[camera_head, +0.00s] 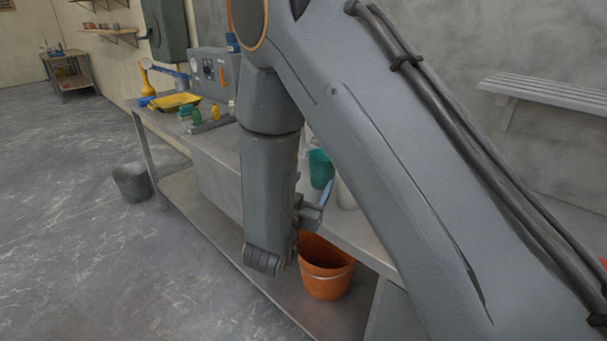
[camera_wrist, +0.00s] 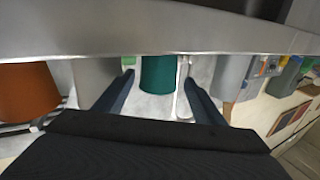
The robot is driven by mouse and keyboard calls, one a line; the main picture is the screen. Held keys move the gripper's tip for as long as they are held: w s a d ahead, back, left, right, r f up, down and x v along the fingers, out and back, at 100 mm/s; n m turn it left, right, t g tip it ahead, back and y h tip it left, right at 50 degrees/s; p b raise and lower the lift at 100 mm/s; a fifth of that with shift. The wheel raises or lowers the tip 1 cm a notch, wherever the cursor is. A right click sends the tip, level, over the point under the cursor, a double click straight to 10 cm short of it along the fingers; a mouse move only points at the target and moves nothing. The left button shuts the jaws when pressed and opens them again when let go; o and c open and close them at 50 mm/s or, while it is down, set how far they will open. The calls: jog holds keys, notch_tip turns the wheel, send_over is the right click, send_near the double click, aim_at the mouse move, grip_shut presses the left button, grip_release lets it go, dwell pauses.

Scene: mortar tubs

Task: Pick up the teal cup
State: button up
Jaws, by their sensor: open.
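The teal cup (camera_head: 320,168) stands on the grey workbench (camera_head: 222,146), just right of my forearm in the head view. In the wrist view the teal cup (camera_wrist: 160,74) appears between my two dark fingers, with visible space on both sides. My gripper (camera_wrist: 158,78) is open and empty, pointed at the cup. I cannot tell how far the cup lies beyond the fingertips. In the head view my gripper (camera_head: 313,205) is partly hidden behind my arm, at the bench's front edge and close to the cup.
Grey containers stand on both sides of the cup in the wrist view, one on the right (camera_wrist: 230,76). An orange bucket (camera_head: 326,270) sits below the bench top. A yellow tray (camera_head: 176,102) and small bottles are farther along the bench. A grey bucket (camera_head: 132,182) stands on the open floor.

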aim_at(318, 175)
jog(key=shift+w+d+f, duration=0.1)
jog(key=shift+f, duration=0.45)
jog(key=shift+p+x, duration=1.05)
jog(key=shift+x, duration=2.7)
jog(key=shift+r, duration=0.15)
jog(key=c, duration=0.8)
jog(key=shift+o, duration=0.2)
jog(key=shift+r, duration=0.2)
